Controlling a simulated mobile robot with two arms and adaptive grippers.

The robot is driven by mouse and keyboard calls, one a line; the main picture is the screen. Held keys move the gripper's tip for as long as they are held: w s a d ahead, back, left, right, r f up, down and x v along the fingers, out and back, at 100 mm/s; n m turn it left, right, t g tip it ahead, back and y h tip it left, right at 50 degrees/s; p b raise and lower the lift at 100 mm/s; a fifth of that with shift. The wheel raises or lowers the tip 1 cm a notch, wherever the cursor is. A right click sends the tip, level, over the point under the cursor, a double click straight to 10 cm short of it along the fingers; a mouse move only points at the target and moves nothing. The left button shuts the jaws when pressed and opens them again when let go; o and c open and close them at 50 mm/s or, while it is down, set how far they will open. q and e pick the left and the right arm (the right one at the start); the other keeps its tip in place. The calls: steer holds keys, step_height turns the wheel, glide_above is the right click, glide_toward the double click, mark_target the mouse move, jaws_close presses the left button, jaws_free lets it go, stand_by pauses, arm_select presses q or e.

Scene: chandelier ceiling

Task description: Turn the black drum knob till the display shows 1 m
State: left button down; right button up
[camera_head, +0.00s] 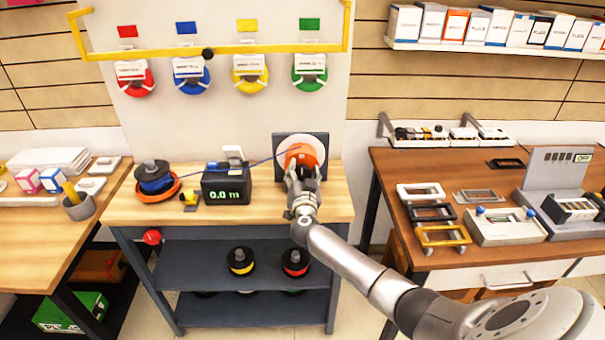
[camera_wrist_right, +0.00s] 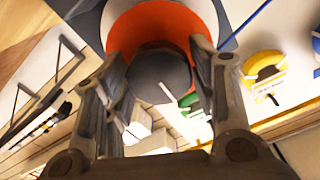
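The black drum knob (camera_wrist_right: 158,82) with a pale line on its face is at the centre of the orange drum (camera_wrist_right: 160,22) in the right wrist view. The orange drum (camera_head: 303,156) stands against a dark panel at the back of the middle bench. My right gripper (camera_head: 304,174) is in front of the drum and hides the knob in the head view. Its two fingers lie on either side of the knob, spread apart; I see no clear contact. The black display box (camera_head: 227,188) left of the drum reads 0.0 m. My left gripper is not in view.
A blue cable runs from the drum over the display box to a blue spool (camera_head: 154,178) in an orange dish. A small yellow item (camera_head: 189,199) lies beside it. A brown table (camera_head: 390,165) with frames stands right. The bench front (camera_head: 260,212) is clear.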

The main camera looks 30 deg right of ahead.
steer(key=c, duration=0.6)
steer(key=shift+o, duration=0.2)
steer(key=shift+m, duration=0.4)
